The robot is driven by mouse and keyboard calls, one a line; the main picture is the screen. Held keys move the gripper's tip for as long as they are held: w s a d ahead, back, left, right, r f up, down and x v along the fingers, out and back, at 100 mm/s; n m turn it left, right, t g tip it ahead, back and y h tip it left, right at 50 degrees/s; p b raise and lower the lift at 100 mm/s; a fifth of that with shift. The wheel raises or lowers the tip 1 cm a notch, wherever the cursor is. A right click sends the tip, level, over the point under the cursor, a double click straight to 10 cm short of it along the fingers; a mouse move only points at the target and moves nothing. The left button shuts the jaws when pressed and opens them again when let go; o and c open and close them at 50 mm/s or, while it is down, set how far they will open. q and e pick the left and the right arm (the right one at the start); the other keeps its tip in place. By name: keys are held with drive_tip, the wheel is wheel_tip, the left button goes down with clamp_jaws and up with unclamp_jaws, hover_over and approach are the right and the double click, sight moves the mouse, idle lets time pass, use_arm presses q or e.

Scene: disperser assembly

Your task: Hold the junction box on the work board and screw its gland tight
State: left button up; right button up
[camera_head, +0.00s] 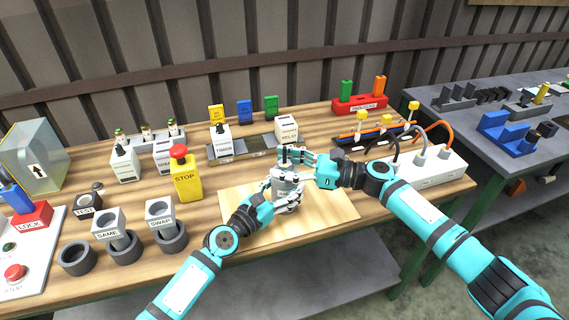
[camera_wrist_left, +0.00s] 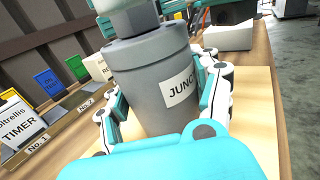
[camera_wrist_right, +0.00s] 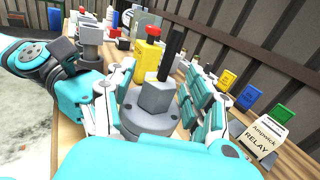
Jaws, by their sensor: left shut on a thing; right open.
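The junction box (camera_head: 287,190) is a grey cylinder standing upright on the pale work board (camera_head: 335,207). In the left wrist view the box (camera_wrist_left: 150,75) shows a white label reading "JUNC", partly covered by a finger. My left gripper (camera_wrist_left: 162,95) is shut around its sides. The gland (camera_wrist_right: 156,98), a light grey angular piece with a black stem rising from it, sits on the box's top. My right gripper (camera_wrist_right: 155,85) is open, with its fingers on both sides of the gland. I cannot tell whether they touch it. In the head view my right gripper (camera_head: 297,160) is above the left.
Behind the board stand a TIMER block (camera_head: 220,146) and a RELAY block (camera_head: 287,130). A yellow STOP post (camera_head: 186,177) and grey ring holders (camera_head: 122,247) are to the left. A white power strip (camera_head: 432,167) with cables lies right, near my right arm.

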drive_tip(key=shift+c, duration=0.3)
clamp_jaws()
drive_tip(key=shift+m+t, duration=0.3)
drive_tip(key=shift+t, duration=0.2)
drive_tip(key=m+t+h, duration=0.2)
drive_tip(key=m+t, duration=0.1)
drive_tip(key=t, duration=0.1)
drive_tip(key=shift+h, duration=0.3)
drive_tip(key=m+t+h, duration=0.1)
drive_tip(key=t, duration=0.1)
drive_tip(key=m+t+h, duration=0.1)
drive_tip(key=m+t, duration=0.1)
drive_tip(key=shift+s+a+r+h, duration=0.1)
drive_tip(key=shift+a+r+h, duration=0.1)
drive_tip(key=shift+h, duration=0.1)
drive_tip(key=m+t+h, duration=0.1)
drive_tip(key=m+h, duration=0.1)
drive_tip(key=m+t+h, duration=0.2)
drive_tip(key=h, duration=0.1)
drive_tip(key=shift+f+m+t+h, duration=0.2)
drive_tip(key=shift+m+t+h, duration=0.1)
drive_tip(key=shift+d+m+t+h, duration=0.1)
drive_tip(key=shift+m+t+h, duration=0.25)
drive_tip(key=shift+m+h, duration=0.85)
drive_tip(key=shift+d+m+t+h, duration=0.1)
drive_tip(key=shift+m+t+h, duration=0.4)
drive_tip(key=shift+h, duration=1.2)
drive_tip(key=shift+m+h, duration=0.3)
